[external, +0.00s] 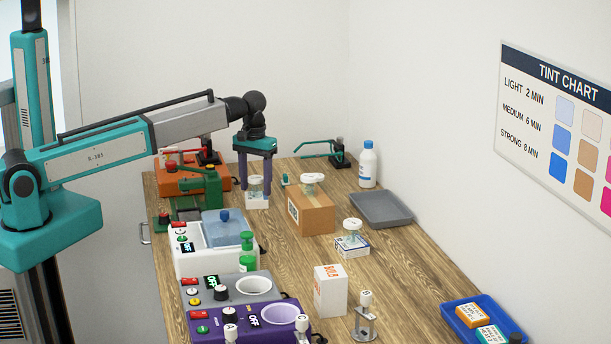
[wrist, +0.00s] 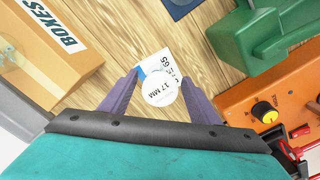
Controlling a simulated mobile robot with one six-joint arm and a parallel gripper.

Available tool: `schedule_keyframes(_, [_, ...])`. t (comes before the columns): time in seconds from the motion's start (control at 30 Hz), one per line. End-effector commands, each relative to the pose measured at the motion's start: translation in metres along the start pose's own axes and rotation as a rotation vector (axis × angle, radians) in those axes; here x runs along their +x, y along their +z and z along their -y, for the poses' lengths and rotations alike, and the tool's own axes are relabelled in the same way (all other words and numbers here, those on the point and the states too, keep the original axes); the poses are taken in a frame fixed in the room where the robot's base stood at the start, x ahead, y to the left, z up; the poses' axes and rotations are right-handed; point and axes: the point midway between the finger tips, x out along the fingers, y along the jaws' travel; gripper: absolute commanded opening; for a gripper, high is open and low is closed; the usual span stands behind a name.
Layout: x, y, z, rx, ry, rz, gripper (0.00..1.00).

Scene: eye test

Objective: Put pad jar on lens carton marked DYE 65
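A small clear jar with a white lid reading 17 MM (wrist: 160,88) stands upright over a white carton (external: 257,203) at the back of the bench. The carton's visible print in the wrist view ends in "E 65" (wrist: 167,64); the rest is covered by the lid. The jar (external: 257,184) appears to rest on the carton's top. My gripper (external: 257,188) points down with its purple fingers on either side of the jar. Small gaps show between lid and fingers in the wrist view, so it looks open around the jar.
A cardboard box marked BOXES (external: 312,213) carries another white-lidded jar (external: 312,179). A third jar (external: 352,226) stands on another carton (external: 352,246). A green device (external: 205,188) and an orange one (external: 178,180) are close left. A grey tray (external: 381,209) lies right.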

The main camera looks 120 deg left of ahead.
Motion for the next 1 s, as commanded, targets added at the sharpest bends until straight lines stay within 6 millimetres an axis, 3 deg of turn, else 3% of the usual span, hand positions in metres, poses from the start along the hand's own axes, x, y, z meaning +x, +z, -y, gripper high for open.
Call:
schedule_keyframes(0.47, [-0.006, -0.001, 0.000, 0.000, 0.001, -0.001, 0.56])
schedule_keyframes(1.0, [-0.063, -0.001, -0.001, 0.000, 0.001, -0.002, 0.56])
